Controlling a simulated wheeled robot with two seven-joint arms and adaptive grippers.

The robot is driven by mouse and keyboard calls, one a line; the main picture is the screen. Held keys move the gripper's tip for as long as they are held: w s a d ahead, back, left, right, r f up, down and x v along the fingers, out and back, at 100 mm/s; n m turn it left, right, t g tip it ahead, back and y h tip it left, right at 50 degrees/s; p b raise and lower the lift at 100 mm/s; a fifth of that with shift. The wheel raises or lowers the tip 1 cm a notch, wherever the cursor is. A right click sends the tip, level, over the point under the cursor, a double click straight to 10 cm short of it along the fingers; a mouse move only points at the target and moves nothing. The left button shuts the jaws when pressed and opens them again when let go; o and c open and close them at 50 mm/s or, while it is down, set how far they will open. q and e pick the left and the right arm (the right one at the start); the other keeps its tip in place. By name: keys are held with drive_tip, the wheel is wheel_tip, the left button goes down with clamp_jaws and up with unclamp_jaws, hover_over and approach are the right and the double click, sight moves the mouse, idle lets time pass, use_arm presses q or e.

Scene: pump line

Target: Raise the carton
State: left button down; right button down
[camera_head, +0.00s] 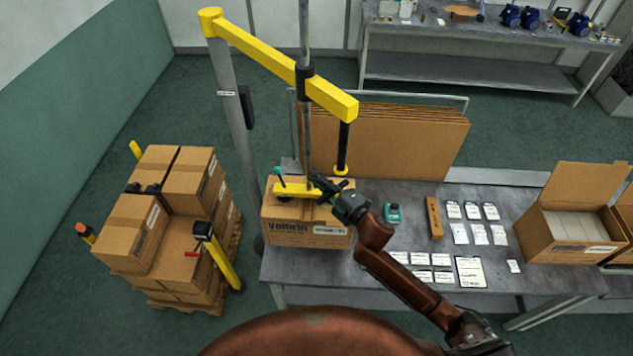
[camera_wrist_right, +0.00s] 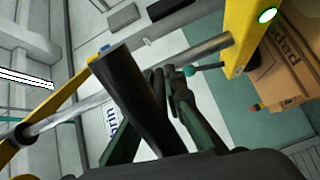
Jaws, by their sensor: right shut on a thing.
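The carton (camera_head: 290,228), brown with printed lettering and a white label, is at the left end of the grey table. I cannot tell whether its underside touches the tabletop. A yellow lifter head (camera_head: 290,189) sits at the carton's top, below the yellow hoist arm (camera_head: 285,66). My right gripper (camera_head: 324,188) is beside the lifter head, above the carton's right part. It is shut on a black handle, which shows as a dark cylinder (camera_wrist_right: 132,95) between the fingers in the right wrist view. My left gripper is not in view.
A pallet of stacked cartons (camera_head: 165,255) with yellow posts stands at left. On the table (camera_head: 330,268) lie white label cards, a green device (camera_head: 393,213) and a brown block (camera_head: 433,217). An open carton (camera_head: 570,225) stands at right. Flat cardboard sheets (camera_head: 395,140) lean behind.

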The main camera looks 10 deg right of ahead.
sight(334, 193)
drive_tip(key=shift+r, duration=0.5)
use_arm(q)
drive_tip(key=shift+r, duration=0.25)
use_arm(e)
drive_tip(key=shift+f, duration=0.25)
drive_tip(key=c, duration=2)
unclamp_jaws()
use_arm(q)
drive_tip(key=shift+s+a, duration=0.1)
use_arm(e)
drive_tip(key=shift+s, duration=0.1)
drive_tip(key=v, duration=1.2)
